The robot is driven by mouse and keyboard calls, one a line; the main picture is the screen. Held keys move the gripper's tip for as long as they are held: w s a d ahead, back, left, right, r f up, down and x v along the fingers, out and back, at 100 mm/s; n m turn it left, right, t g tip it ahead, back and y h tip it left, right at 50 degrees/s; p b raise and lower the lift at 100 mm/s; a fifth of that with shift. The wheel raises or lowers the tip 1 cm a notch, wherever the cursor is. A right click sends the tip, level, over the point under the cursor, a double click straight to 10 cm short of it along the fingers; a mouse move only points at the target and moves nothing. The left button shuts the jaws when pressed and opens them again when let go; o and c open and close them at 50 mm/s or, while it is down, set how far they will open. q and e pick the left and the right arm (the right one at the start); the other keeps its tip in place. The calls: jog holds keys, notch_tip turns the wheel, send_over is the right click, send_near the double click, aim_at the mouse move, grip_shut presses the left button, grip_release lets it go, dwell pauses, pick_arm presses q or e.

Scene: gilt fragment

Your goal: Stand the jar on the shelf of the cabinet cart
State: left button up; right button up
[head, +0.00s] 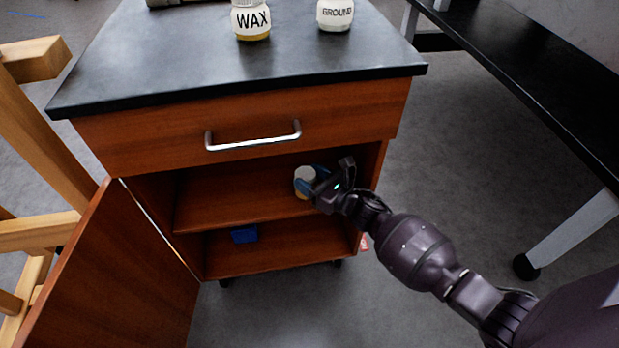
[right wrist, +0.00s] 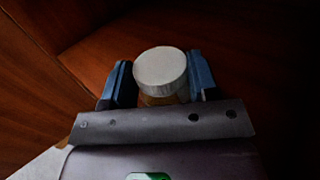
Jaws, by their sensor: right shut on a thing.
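A small jar (head: 304,182) with a pale lid is inside the open cabinet cart (head: 243,130), at the right end of its upper shelf (head: 225,200). My right gripper (head: 312,184) reaches in from the right and is shut on the jar. In the right wrist view the jar (right wrist: 160,70) stands between the two blue fingers (right wrist: 160,84), its round lid toward the camera. The jar looks about upright. Whether its base touches the shelf is hidden. My left gripper is not in view.
The cart's door (head: 115,275) hangs open at left. A drawer with a metal handle (head: 253,137) is above the opening. A blue item (head: 244,234) lies on the lower shelf. A WAX jar (head: 251,20) and a GROUND jar (head: 335,14) stand on top. A dark table (head: 535,70) is at right.

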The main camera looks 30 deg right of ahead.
jog(key=o, duration=0.9)
jog(key=shift+f, duration=0.1)
jog(key=o, duration=0.4)
jog(key=shift+r, duration=0.25)
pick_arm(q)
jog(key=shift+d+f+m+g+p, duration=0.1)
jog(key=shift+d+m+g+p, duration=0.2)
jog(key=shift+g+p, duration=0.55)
pick_arm(e)
jog(key=v, duration=1.2)
pick_arm(q)
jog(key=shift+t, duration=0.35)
jog(key=shift+p, duration=0.3)
